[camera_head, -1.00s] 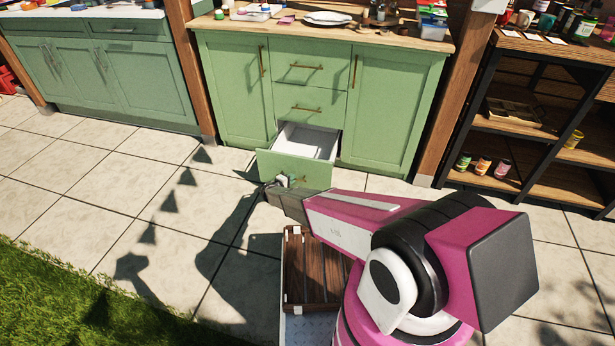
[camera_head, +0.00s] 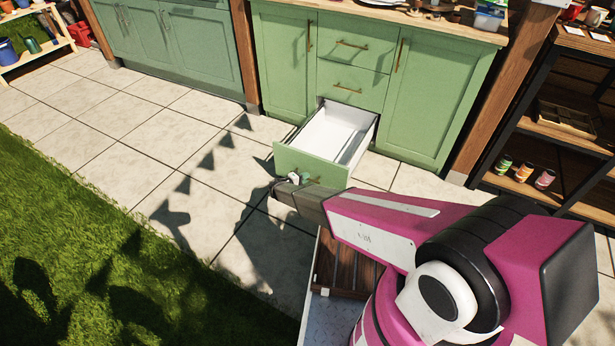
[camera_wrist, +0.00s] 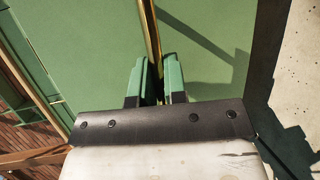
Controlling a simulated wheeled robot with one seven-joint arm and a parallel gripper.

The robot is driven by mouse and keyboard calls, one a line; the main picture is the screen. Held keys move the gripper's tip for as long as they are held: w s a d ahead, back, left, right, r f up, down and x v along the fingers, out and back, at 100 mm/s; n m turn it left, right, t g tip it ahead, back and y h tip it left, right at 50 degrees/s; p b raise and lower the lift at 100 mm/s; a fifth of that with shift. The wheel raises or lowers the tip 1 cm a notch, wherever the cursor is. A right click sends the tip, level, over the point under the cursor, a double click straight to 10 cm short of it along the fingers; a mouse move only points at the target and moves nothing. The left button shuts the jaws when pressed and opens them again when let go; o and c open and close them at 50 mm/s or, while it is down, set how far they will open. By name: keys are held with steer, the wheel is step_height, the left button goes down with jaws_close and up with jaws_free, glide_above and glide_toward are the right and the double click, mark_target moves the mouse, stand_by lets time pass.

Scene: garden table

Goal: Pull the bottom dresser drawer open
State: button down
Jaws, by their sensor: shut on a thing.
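The green dresser (camera_head: 430,110) stands at the back with its bottom drawer pulled well out. The drawer's green front (camera_head: 306,163) and its white, empty-looking inside (camera_head: 335,128) show in the head view. My gripper (camera_head: 298,180) is at the drawer front. In the wrist view, the two green fingertips (camera_wrist: 157,82) are closed around the brass bar handle (camera_wrist: 151,35), with the green drawer face (camera_wrist: 90,45) beyond. My gripper hides part of the handle in both views.
A dark shelf rack (camera_head: 540,125) with jars stands at the right. The wooden crate (camera_head: 345,270) sits low, beside my arm. Pale paving (camera_head: 150,150) is open to the left of the drawer, with grass (camera_head: 70,240) farther left.

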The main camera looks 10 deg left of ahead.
steer(key=c, duration=1.2)
jaws_free()
steer(key=shift+a, duration=0.1)
steer(key=v, duration=1)
steer(key=shift+s+a, duration=0.2)
steer(key=shift+s, duration=0.1)
steer(key=shift+r, duration=0.15)
steer(key=d+r+m+g+y, duration=0.1)
steer(key=d+r+m+g, duration=0.15)
steer(key=d+r, duration=0.5)
steer(key=d+r+m+g, duration=0.2)
steer(key=d+r+g, duration=0.2)
steer(key=d, duration=0.7)
steer(key=d+r+m+g+y, duration=0.15)
steer(key=d+r+g, duration=0.35)
steer(key=d, duration=0.5)
steer(key=s+d+r+m+y, duration=0.2)
steer(key=s+d+r+y, duration=0.2)
steer(key=s+d+r, duration=0.2)
steer(key=s+d+r+m+y, duration=0.2)
steer(key=s+d+r+y, duration=0.2)
steer(key=d+r, duration=0.7)
step_height(320, 180, up, 3)
steer(key=shift+s+f+m, duration=0.2)
steer(key=shift+s+m, duration=0.2)
steer(key=shift+s, duration=0.6)
